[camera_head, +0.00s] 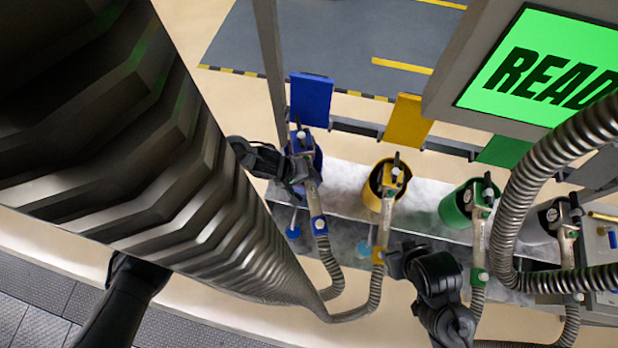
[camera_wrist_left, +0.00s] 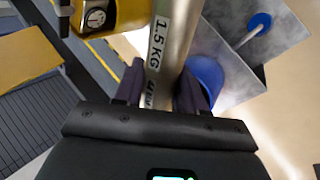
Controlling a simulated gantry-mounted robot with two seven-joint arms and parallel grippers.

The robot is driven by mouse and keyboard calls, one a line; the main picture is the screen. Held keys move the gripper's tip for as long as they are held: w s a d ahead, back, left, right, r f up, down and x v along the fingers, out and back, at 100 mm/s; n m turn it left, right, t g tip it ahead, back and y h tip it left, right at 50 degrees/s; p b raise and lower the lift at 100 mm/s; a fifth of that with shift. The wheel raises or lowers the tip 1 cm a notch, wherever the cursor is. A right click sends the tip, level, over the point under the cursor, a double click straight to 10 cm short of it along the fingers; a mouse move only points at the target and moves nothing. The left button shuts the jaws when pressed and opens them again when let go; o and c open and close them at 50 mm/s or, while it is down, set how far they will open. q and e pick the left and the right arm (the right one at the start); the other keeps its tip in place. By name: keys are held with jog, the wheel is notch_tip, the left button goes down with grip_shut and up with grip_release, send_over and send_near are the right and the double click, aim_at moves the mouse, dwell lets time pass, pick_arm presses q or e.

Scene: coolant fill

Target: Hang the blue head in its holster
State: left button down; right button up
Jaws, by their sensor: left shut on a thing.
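My left gripper (camera_head: 299,170) is shut on the head's body. A rounded blue shape (camera_wrist_left: 205,76) lies behind the tube. My right gripper (camera_head: 393,262) is beside the yellow head's lower tube; its opening is unclear.
The yellow head (camera_head: 391,182), green head (camera_head: 480,205) and a black-cupped head (camera_head: 562,225) stand to the right. Blue (camera_head: 311,99) and yellow (camera_head: 407,120) panels rise behind. A large hose crosses the right side. A green lit screen (camera_head: 550,65) hangs at upper right.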

pick_arm(q)
jog(key=shift+r, duration=0.15)
jog(key=shift+f+b, duration=0.65)
jog(key=shift+f, duration=0.95)
jog(key=shift+f+b, duration=0.7)
jog(key=shift+f, duration=0.7)
jog(key=shift+p, duration=0.4)
jog(key=shift+p, duration=0.4)
